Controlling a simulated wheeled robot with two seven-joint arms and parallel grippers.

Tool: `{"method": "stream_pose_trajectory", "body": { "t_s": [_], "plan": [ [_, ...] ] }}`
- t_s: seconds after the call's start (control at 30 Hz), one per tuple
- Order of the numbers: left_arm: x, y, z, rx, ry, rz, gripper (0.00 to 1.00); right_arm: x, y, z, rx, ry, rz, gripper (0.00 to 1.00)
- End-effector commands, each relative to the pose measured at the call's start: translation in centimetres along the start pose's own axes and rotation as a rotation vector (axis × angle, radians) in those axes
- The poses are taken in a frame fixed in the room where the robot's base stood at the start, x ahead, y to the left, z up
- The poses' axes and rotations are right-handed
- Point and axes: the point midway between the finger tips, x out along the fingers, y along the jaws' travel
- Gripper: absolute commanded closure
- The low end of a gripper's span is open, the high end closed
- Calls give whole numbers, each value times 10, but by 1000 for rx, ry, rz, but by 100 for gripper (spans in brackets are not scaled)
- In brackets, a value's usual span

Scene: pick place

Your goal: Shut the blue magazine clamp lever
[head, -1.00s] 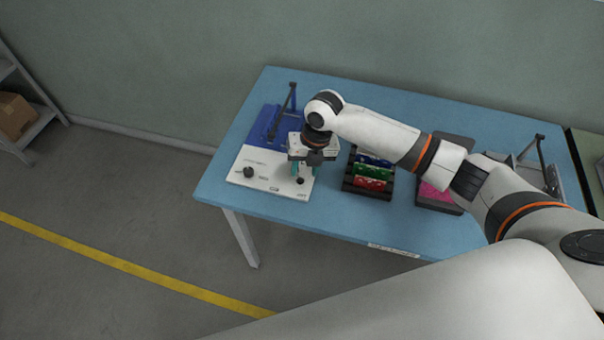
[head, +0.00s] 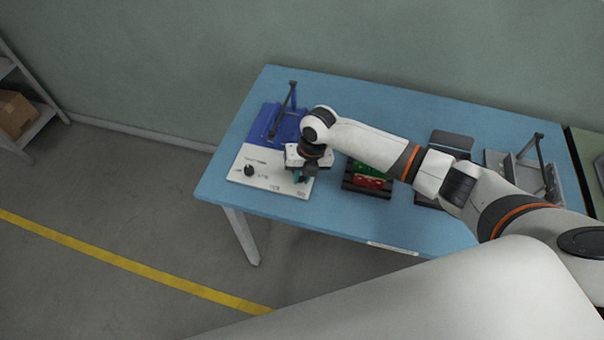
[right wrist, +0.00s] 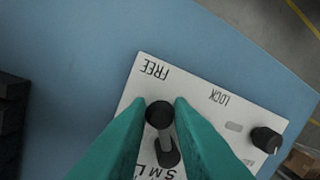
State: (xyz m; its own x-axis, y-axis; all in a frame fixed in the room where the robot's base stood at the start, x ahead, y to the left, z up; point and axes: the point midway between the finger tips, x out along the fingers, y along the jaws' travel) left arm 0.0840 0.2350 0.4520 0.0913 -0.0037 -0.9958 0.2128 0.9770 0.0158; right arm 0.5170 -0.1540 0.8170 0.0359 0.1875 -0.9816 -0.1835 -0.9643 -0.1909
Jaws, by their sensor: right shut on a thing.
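The blue magazine (head: 262,126) lies at the left back of the table, with a dark clamp lever (head: 288,101) standing raised over it. In front of it is a white panel (head: 246,176) marked FREE, LOCK and S M L in the right wrist view (right wrist: 190,82). My right gripper (head: 301,177) is over this panel, apart from the blue magazine's lever. In the right wrist view its teal fingers are shut on the black-knobbed lever (right wrist: 160,114) of the panel, near FREE. My left gripper is out of view.
A second black knob (right wrist: 266,139) sits on the panel. A dark rack (head: 352,190) with green and red pieces stands to the right. A grey fixture with a raised dark lever (head: 541,160) is at the table's right end. The table's front left edge is close to the panel.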

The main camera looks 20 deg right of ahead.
Motion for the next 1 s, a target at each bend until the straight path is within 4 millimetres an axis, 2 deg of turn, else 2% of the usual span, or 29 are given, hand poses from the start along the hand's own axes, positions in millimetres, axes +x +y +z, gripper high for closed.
{"method": "stream_pose_trajectory", "body": {
  "t_s": [0.37,1.0],
  "plan": [
    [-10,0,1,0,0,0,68,-1,-6,1,104,20,-1,100],
    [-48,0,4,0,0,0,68,3,-35,-3,667,129,-3,100]
  ]
}}
